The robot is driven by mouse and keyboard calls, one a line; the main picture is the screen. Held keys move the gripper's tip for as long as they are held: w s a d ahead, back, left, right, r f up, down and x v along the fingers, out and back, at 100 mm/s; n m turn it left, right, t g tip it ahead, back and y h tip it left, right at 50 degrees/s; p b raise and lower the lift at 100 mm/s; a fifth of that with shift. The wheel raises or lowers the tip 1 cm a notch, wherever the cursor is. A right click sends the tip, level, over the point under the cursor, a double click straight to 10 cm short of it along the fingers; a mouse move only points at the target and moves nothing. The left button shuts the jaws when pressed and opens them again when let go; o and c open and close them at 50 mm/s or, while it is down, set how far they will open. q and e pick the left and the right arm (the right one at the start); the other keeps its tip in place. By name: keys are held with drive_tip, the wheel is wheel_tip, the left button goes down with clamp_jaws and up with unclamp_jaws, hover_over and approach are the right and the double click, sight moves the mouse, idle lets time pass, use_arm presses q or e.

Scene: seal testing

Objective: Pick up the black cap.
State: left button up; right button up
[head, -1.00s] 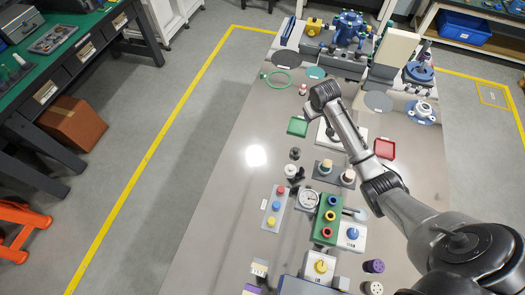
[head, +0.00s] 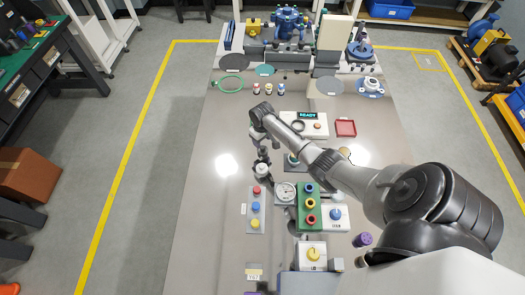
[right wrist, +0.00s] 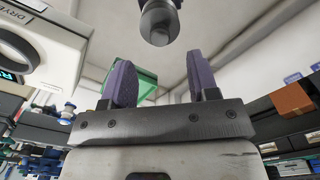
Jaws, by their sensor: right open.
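The black cap (head: 262,153) appears as a small dark round shape on the grey table in the head view, beside a white-topped piece (head: 262,169), and my right gripper partly hides it. In the right wrist view a dark, rounded cylinder that looks like the black cap (right wrist: 158,22) stands beyond the fingertips, in line with the gap. My right gripper (right wrist: 162,80) is open and empty, its two purple-grey fingers apart and not touching the cap. In the head view the right gripper (head: 261,138) is close to the cap. My left gripper is not in view.
A panel reading READY (head: 307,115), a red tray (head: 345,128), a gauge (head: 285,192) and a button strip (head: 256,210) stand nearby.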

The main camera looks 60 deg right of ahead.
sight(263, 147)
drive_tip(key=shift+s+a+f+b, duration=0.15)
drive_tip(key=shift+f+b, duration=0.2)
drive_tip(key=shift+f, duration=1)
drive_tip(key=shift+s+d+f+b, duration=0.1)
drive_tip(key=shift+f+b, duration=0.25)
drive_tip(key=shift+f, duration=0.95)
drive_tip(key=c, duration=1)
